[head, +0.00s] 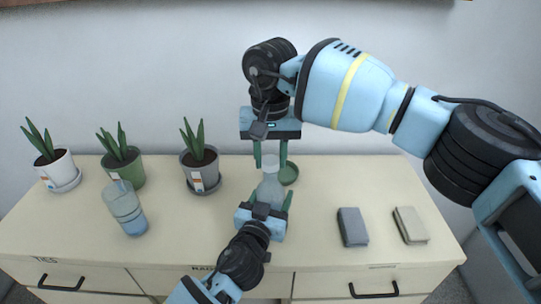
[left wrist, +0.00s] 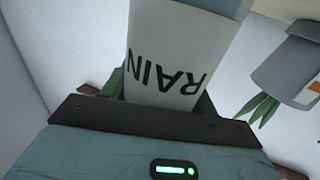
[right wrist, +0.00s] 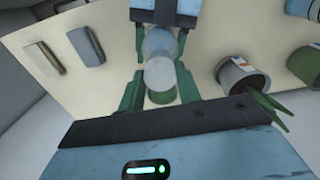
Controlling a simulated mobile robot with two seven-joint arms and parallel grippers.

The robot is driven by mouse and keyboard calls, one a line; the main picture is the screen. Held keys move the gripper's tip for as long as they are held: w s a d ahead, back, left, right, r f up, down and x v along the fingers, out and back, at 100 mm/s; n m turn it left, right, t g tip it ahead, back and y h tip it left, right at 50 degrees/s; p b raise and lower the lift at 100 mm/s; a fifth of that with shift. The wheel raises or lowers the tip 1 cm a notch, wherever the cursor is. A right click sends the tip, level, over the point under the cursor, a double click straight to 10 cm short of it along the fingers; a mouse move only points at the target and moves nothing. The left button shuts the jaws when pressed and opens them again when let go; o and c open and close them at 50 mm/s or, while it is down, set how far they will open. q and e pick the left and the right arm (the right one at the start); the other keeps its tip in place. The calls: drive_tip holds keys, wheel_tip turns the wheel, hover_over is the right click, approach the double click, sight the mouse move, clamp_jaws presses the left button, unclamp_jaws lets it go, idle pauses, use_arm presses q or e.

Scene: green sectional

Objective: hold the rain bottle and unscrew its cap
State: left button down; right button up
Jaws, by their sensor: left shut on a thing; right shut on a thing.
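The rain bottle (head: 270,192) stands roughly upright near the table's middle, pale and translucent. Its white label reads RAIN in the left wrist view (left wrist: 172,65). My left gripper (head: 264,210) is shut on its lower body from the near side. My right gripper (head: 270,156) comes down from above and is shut on the whitish cap (right wrist: 160,74) at the bottle's top. The cap lies between the green fingers in the right wrist view and looks in line with the bottle. Whether it is loose from the neck cannot be told.
A second, bluish bottle (head: 126,208) stands to the left. Potted plants in white (head: 60,168), green (head: 126,170) and grey (head: 200,174) pots line the back. Two blocks, dark (head: 352,227) and beige (head: 411,225), lie right.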

sight(270, 160)
drive_tip(key=shift+r, duration=0.1)
drive_tip(key=shift+r, duration=1.9)
use_arm(q)
drive_tip(key=shift+c, duration=1.6)
unclamp_jaws()
use_arm(e)
drive_tip(key=shift+f+b, duration=0.3)
drive_tip(key=shift+f, duration=0.55)
use_arm(q)
drive_tip(key=v, duration=1.2)
use_arm(e)
drive_tip(key=shift+f, duration=0.15)
